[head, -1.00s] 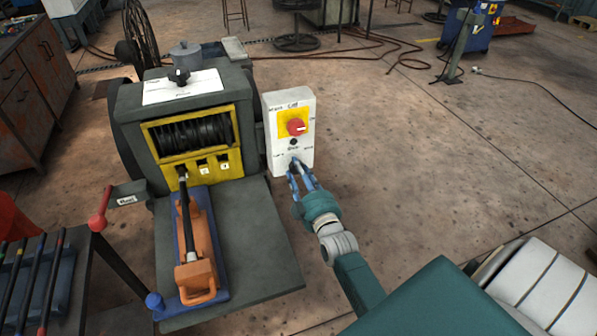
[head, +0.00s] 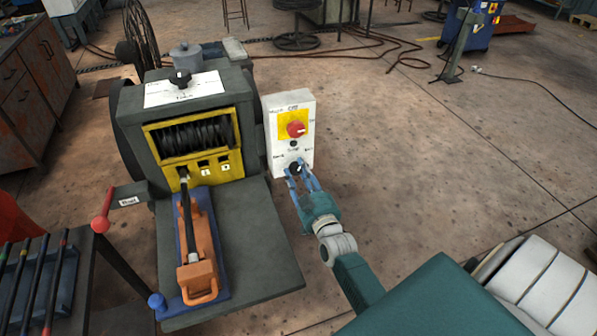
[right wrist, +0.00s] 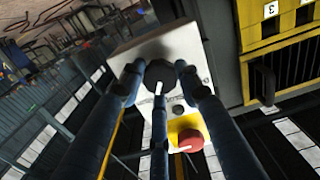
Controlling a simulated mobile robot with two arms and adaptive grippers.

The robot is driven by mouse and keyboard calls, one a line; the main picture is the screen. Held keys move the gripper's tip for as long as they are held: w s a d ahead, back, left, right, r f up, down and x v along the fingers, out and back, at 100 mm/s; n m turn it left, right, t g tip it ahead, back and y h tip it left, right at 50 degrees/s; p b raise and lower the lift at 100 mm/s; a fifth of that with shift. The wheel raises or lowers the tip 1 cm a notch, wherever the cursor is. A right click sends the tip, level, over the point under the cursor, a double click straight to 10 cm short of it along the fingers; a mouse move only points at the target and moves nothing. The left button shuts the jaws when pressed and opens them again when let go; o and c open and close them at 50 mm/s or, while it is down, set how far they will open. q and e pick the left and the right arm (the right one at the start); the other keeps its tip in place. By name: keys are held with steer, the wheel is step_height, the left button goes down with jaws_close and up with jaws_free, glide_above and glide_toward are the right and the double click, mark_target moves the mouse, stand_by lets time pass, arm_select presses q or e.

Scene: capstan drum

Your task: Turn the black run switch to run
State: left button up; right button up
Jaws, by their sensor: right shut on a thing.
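The black run switch (head: 295,168) is a round knob low on the white control box (head: 307,137). My right gripper (head: 302,175) reaches it from the front, with blue fingers on both sides of the knob. In the right wrist view my right gripper (right wrist: 160,85) is closed around the black knob (right wrist: 158,73). A white pointer mark shows on the knob between the fingers. Small labels flank the knob, too blurred to read surely. My left gripper is not in view.
A red knob (head: 296,128) on a yellow plate sits above the switch; it also shows in the right wrist view (right wrist: 190,139). The grey machine (head: 187,120) with its drum window stands left of the box. An orange clamp-like part (head: 196,275) lies on its shelf.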

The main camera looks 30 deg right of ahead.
steer(key=shift+s+f+m, duration=0.1)
steer(key=shift+f+m, duration=0.1)
steer(key=shift+m, duration=0.6)
steer(key=shift+f+m, duration=0.2)
steer(key=shift+m, duration=0.6)
steer(key=shift+a, duration=0.1)
steer(key=o, duration=1)
steer(key=shift+o, duration=0.8)
steer(key=shift+r, duration=0.15)
steer(key=v, duration=1.2)
steer(key=shift+s, duration=0.1)
